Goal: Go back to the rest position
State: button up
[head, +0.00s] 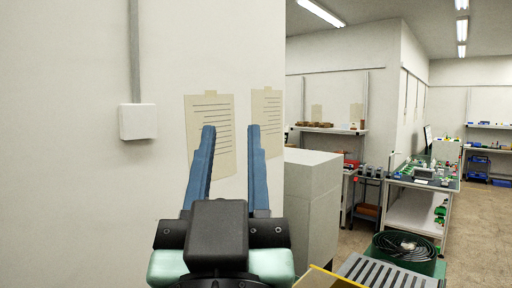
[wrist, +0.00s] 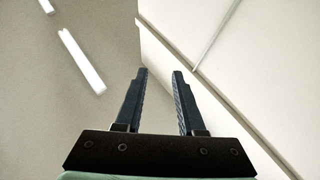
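My gripper (head: 231,132) points up in front of a pale wall in the head view, its two blue fingers spread apart with nothing between them. It also shows in the wrist view (wrist: 160,72), where the fingers are apart and empty, with ceiling and wall behind. I see no object held.
Two printed sheets (head: 211,108) hang on the wall behind my gripper. A white wall box (head: 138,121) is at the left. A grey cabinet (head: 312,200) stands right of the gripper.

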jog(key=s+d+r+t+h, duration=0.1)
jog(key=s+d+r+t, duration=0.1)
jog(key=s+r, duration=0.2)
jog(key=shift+s+d+r+m+t, duration=0.3)
jog(key=shift+s+d+r+m, duration=0.05)
jog(key=shift+r+m, duration=0.1)
jog(key=shift+f, duration=0.1)
notch_tip(320, 180, down, 7)
jog(key=b, duration=0.6)
jog(key=shift+b, duration=0.35)
jog(key=shift+a, duration=0.25)
